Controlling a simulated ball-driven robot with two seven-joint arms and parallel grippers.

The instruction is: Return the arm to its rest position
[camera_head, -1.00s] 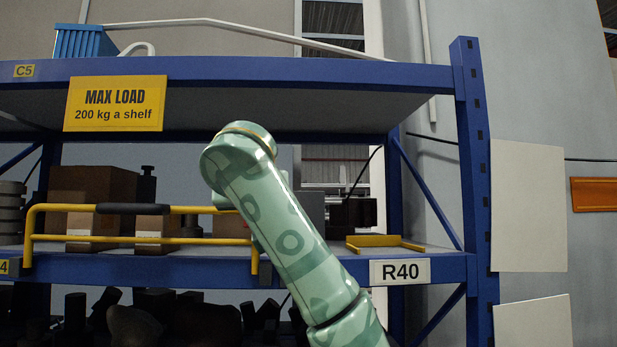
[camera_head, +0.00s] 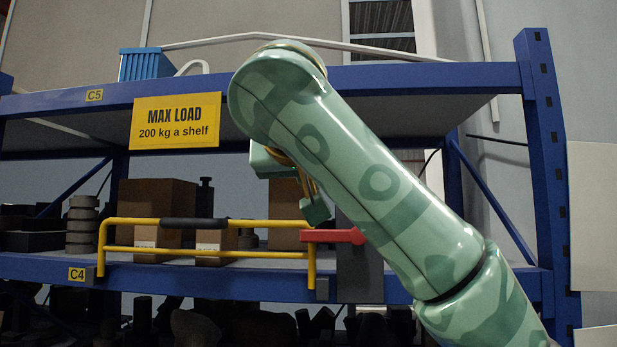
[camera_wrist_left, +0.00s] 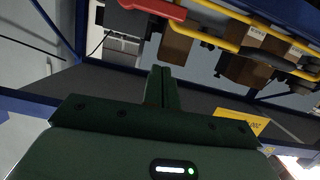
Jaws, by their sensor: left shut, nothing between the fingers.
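One green patterned arm (camera_head: 365,180) of mine comes up from the lower right in the head view and bends in front of the shelf rack. I take it for the left arm, as the left wrist view faces the same part of the rack. Small green parts beyond its bend hang above a red handle (camera_head: 333,236); the arm hides most of the hand. In the left wrist view, turned nearly upside down, my left gripper (camera_wrist_left: 161,78) is shut and empty. The red handle also shows there, at the top (camera_wrist_left: 150,8), apart from the fingers. My right gripper is not in view.
A blue rack has an upper shelf (camera_head: 370,78) with a yellow load sign (camera_head: 175,121). Its lower shelf (camera_head: 210,280) holds a yellow rail (camera_head: 205,253), boxes (camera_head: 158,203) and a dark grey block (camera_head: 358,272). A blue crate (camera_head: 145,63) stands on top.

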